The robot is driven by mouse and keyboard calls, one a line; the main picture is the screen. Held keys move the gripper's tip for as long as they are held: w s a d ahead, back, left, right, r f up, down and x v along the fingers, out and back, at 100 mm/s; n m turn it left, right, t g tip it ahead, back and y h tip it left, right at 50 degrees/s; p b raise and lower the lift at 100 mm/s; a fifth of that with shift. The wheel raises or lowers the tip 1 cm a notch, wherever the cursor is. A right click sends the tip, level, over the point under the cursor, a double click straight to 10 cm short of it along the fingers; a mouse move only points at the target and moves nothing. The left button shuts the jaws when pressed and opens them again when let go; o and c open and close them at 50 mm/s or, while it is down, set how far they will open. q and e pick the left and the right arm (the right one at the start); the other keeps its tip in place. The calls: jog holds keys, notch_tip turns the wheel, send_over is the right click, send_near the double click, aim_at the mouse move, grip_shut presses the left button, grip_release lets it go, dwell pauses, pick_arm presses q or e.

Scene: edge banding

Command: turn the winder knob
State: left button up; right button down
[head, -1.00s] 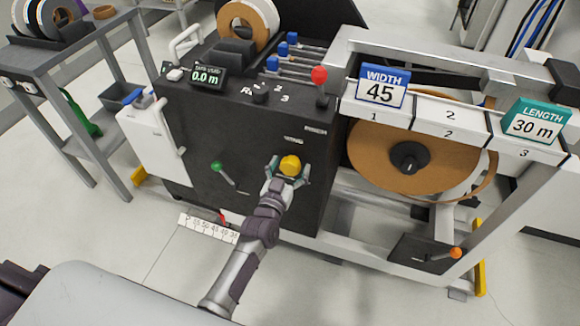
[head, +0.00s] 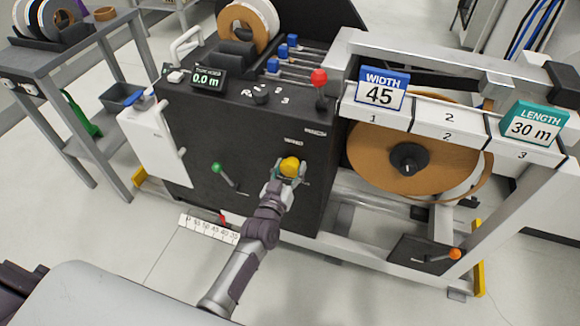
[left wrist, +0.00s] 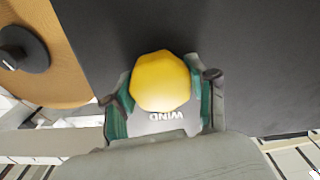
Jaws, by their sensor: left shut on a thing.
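The winder knob (head: 290,166) is yellow and sits on the dark front panel (head: 262,130) of the machine, below a small white label. In the left wrist view the knob (left wrist: 161,82) fills the middle, with the word WIND below it. My left gripper (head: 289,172) is at the panel with its fingers closed on both sides of the knob. In the left wrist view the teal-padded fingers (left wrist: 162,105) flank the knob. My right gripper is in neither view.
A green-tipped lever (head: 217,167) is left of my arm. A red-knobbed lever (head: 320,76) stands above. A brown roll (head: 375,160) is at the right, below the WIDTH 45 sign (head: 381,89). A white ruler strip (head: 208,228) lies low at the left.

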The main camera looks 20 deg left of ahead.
pick_arm(q)
jog(key=shift+n, duration=1.2)
jog(key=shift+n+p, duration=0.35)
jog(key=shift+n, duration=0.85)
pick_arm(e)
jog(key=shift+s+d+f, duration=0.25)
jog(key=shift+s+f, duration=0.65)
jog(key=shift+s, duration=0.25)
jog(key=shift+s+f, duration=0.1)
pick_arm(q)
jog(key=o, duration=1.2)
jog(key=shift+c, duration=0.2)
jog(key=shift+s, duration=0.15)
jog(key=s, duration=1.1)
jog(key=shift+s+a, duration=0.2)
jog(key=shift+s, duration=0.2)
